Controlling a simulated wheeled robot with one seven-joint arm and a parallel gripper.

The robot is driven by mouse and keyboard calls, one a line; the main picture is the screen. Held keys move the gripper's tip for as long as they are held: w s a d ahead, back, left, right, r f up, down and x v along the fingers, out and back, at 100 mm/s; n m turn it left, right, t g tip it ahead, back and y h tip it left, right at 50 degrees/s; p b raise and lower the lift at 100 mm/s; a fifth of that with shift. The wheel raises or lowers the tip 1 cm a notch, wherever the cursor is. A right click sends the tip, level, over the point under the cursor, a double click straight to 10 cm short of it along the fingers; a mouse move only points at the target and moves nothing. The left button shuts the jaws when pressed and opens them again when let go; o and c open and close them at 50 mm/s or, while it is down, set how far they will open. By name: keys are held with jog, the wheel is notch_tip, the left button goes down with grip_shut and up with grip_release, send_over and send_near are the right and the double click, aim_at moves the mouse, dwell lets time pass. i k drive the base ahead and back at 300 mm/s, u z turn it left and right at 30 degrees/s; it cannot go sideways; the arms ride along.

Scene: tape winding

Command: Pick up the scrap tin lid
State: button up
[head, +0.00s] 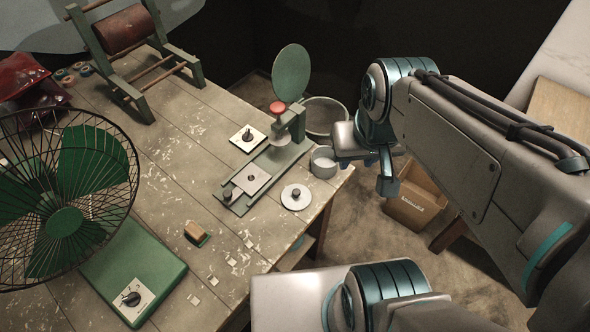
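A round pale lid with a dark grey knob (296,197) lies flat on the wooden table near its right edge. It looks like the scrap tin lid. A small grey tin (324,163) stands just above and to the right of it, at the table edge. My gripper (381,177) hangs to the right of the tin, beyond the table edge and apart from the lid. Its blue fingers point down and nothing shows in them. From this angle I cannot tell how far the fingers are apart.
A green press with a red knob (278,107) stands behind the lid. A wire-caged fan (64,222) fills the left side. A wooden block (196,233) lies on the table (165,180). A bin (323,116) and a cardboard box (413,205) are beyond the edge.

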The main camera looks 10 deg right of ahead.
aim_at(296, 197)
jog(key=z, duration=2.2)
jog(key=i, duration=0.75)
jog(key=u, duration=2.65)
